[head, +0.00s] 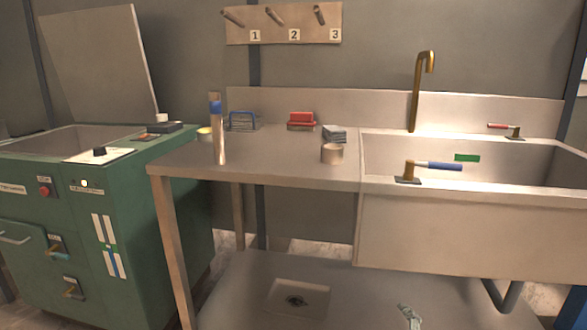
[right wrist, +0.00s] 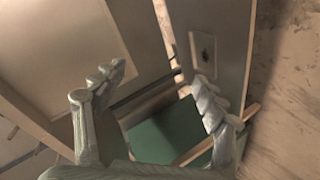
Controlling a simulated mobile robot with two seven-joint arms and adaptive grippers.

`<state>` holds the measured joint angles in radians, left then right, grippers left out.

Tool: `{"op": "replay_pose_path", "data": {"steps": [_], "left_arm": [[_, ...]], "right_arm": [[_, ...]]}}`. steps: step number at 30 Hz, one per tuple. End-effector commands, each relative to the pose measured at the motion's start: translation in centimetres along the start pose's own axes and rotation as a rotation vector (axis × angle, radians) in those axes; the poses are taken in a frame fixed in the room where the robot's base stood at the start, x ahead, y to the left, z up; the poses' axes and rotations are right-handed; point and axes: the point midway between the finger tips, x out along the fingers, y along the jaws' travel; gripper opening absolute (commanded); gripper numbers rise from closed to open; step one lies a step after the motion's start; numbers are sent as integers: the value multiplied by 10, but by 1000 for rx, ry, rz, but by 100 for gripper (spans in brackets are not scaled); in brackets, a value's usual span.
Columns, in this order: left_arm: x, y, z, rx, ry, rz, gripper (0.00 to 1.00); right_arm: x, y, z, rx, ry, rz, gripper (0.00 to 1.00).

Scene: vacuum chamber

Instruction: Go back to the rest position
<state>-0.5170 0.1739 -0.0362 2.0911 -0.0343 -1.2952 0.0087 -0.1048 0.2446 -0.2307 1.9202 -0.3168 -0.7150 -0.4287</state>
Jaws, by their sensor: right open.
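My right gripper (right wrist: 162,78) is open in the right wrist view, its two grey-green fingers spread with nothing between them. Beyond the fingers are brown panels and a dark green surface (right wrist: 165,135). In the head view, a small grey-green part, apparently my right gripper (head: 411,316), shows at the bottom edge, low in front of the steel bench. My left gripper is not in the head view.

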Motion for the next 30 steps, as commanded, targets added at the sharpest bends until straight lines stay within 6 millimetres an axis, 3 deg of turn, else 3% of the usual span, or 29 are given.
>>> {"op": "replay_pose_path", "data": {"steps": [1, 6, 9, 12, 15, 30], "left_arm": [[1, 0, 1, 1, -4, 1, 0], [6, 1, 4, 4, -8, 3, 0], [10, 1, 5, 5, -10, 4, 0], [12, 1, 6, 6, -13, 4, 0], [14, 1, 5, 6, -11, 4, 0], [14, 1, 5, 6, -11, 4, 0]], "right_arm": [[-12, -26, 31, 90, -83, -68, 72], [-65, -103, 120, 374, -367, -252, 72], [-102, -140, 159, 508, -525, -329, 72], [-135, -166, 184, 605, -648, -381, 72], [-158, -182, 199, 663, -728, -411, 72], [-158, -182, 199, 663, -728, -411, 72]]}}
